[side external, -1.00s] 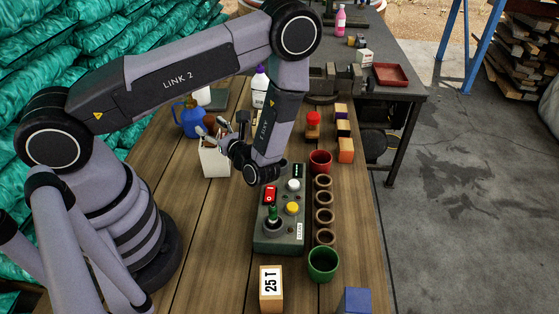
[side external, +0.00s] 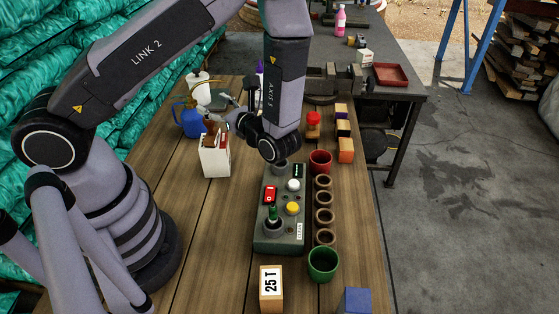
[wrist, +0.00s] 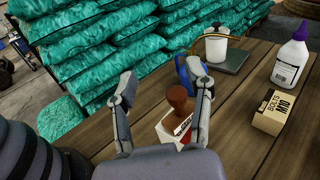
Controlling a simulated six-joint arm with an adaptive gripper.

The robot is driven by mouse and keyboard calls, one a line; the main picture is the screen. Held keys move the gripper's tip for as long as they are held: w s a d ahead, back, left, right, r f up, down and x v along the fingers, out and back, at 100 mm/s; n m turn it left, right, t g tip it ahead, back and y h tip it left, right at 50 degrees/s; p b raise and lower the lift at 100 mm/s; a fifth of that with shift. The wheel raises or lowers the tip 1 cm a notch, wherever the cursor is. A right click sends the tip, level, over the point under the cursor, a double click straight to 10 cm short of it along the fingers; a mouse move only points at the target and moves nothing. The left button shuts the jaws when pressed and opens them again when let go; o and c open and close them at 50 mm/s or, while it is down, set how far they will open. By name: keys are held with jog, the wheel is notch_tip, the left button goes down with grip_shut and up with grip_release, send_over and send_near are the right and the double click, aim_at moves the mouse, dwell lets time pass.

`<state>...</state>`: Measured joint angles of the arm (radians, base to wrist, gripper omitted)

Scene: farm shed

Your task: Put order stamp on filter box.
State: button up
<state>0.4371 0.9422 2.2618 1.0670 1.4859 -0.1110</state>
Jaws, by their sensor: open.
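The order stamp (wrist: 181,105) has a brown knob handle and a brown block with a white label. It appears to rest on top of the white filter box (wrist: 163,133), which shows some red. In the side view the box (side external: 216,162) stands on the wooden table, with the brown stamp (side external: 211,131) at its top. My gripper (wrist: 166,86) is open. Its fingers are spread on either side of the stamp, the right finger closer and partly overlapping it in the wrist view. Contact with that finger cannot be told. In the side view my gripper (side external: 222,117) is above the box, partly hidden.
A blue jug (side external: 190,120) stands just behind the box. A bolts box (wrist: 273,111) and a white bottle with purple cap (wrist: 289,62) stand to the right in the wrist view. A control box (side external: 280,235) and cups lie nearer. The table's left front is clear.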

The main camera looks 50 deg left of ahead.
jog(key=s+d+r+n+t+h, duration=0.2)
jog(key=s+r+n+t+h, duration=0.1)
jog(key=s+r+n+h, duration=0.3)
jog(key=s+d+r+n+t+h, duration=0.3)
jog(key=s+r+n+h, duration=0.3)
jog(key=r+n+h, duration=0.4)
notch_tip(320, 180, up, 4)
jog(key=shift+s+d+f+n+t+h, duration=0.1)
jog(key=shift+s+d+n+t+h, duration=0.25)
jog(key=shift+h, duration=0.35)
